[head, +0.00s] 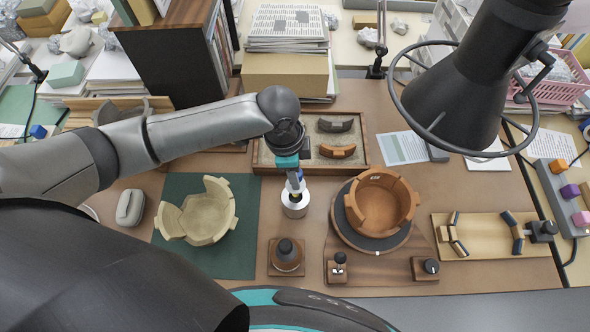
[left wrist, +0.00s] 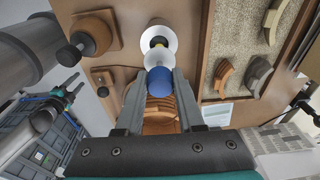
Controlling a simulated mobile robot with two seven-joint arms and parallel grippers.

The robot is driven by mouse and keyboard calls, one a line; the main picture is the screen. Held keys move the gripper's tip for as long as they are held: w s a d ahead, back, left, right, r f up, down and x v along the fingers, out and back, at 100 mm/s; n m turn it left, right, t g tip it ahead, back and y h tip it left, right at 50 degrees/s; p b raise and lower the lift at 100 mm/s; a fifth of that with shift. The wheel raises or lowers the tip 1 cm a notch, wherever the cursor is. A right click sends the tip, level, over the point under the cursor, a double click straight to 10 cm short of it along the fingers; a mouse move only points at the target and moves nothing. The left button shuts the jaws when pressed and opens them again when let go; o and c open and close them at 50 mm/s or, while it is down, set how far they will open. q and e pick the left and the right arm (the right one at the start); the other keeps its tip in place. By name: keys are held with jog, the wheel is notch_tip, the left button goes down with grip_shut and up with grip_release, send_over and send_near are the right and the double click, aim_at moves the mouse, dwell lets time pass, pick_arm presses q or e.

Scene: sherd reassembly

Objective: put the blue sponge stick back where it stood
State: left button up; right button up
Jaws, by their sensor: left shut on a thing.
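My left gripper (head: 292,174) is shut on the blue sponge stick (left wrist: 160,80), whose blue end shows between the fingers (left wrist: 160,98) in the left wrist view. In the head view the gripper is above a white round holder (head: 295,208), and the stick is mostly hidden by the gripper. The holder also shows in the left wrist view (left wrist: 161,32), in line with the stick. A yellow and dark part shows between stick and holder. I cannot tell whether the stick's lower end is inside the holder or just above it. My right gripper is not in view.
An orange-brown broken pot (head: 381,203) stands on a round turntable (head: 345,229) to the right. A pale broken bowl (head: 207,212) sits on a green mat (head: 236,262) to the left. A sherd tray (head: 366,152) lies behind, and a dark-knobbed wooden block (head: 287,255) in front.

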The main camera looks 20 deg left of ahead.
pick_arm(q)
jog(key=shift+f+b, duration=1.05)
jog(key=shift+f, duration=2.2)
jog(key=o, duration=1.1)
jog(key=shift+c, duration=0.2)
jog(key=shift+r, duration=0.15)
notch_tip(320, 180, up, 15)
jog(key=a+p, duration=0.1)
jog(key=p, duration=0.1)
jog(key=shift+s+a+p, duration=0.25)
jog(key=shift+a+p, duration=0.05)
jog(key=shift+a, duration=0.1)
jog(key=shift+s, duration=0.1)
